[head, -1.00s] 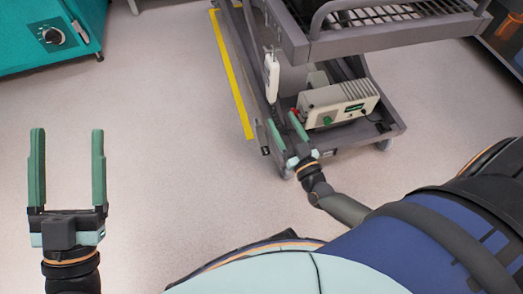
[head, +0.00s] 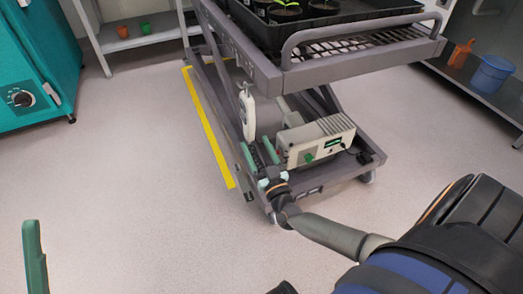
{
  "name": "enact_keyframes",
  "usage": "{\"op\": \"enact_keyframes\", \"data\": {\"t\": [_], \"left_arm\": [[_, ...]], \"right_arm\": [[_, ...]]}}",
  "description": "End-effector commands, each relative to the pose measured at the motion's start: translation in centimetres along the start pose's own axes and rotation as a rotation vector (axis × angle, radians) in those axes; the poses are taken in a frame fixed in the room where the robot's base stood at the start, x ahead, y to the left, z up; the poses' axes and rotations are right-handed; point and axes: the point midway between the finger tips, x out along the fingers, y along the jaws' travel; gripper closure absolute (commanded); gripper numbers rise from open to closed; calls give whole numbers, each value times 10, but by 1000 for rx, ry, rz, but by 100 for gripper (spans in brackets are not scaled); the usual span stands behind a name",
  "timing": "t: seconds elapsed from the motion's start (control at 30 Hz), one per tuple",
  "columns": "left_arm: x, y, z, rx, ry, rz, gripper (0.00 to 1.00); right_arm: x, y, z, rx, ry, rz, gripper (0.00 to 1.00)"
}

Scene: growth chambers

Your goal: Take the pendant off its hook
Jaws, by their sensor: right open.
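The white pendant (head: 248,115) hangs upright at the near-left side of the grey cart (head: 265,75). Its hook is too small to make out clearly. My right gripper (head: 255,145) is open, its two green fingers pointing up at the pendant from just below. The fingertips lie near the pendant's lower end. I cannot tell whether they touch it, and nothing shows between the fingers. Of my left gripper, only one green finger (head: 34,258) shows at the bottom left, far from the pendant.
A beige box with a green knob (head: 318,140) sits on the cart's lower deck, right of my right gripper. A black tray (head: 330,32) with plants stands on top. A yellow floor line (head: 210,130) runs left of the cart. Open floor lies left.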

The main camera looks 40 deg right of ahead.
Motion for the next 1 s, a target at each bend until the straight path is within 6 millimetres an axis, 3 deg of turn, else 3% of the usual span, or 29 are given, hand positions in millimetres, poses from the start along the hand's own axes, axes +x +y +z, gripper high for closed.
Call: {"op": "enact_keyframes", "data": {"t": [0.2, 0.5, 0.93, 1.0], "left_arm": [[-3, 2, 4, 2, -3, 2, 21], [-5, 3, 6, 4, -5, 3, 21], [-5, 4, 6, 4, -7, 4, 21], [-5, 4, 6, 4, -7, 3, 21]], "right_arm": [[28, 0, 0, 0, 2, 1, 35], [52, 0, 0, 0, 2, 1, 35], [57, 0, 0, 0, 0, 0, 35], [57, 0, 0, 0, 0, 0, 43]]}}
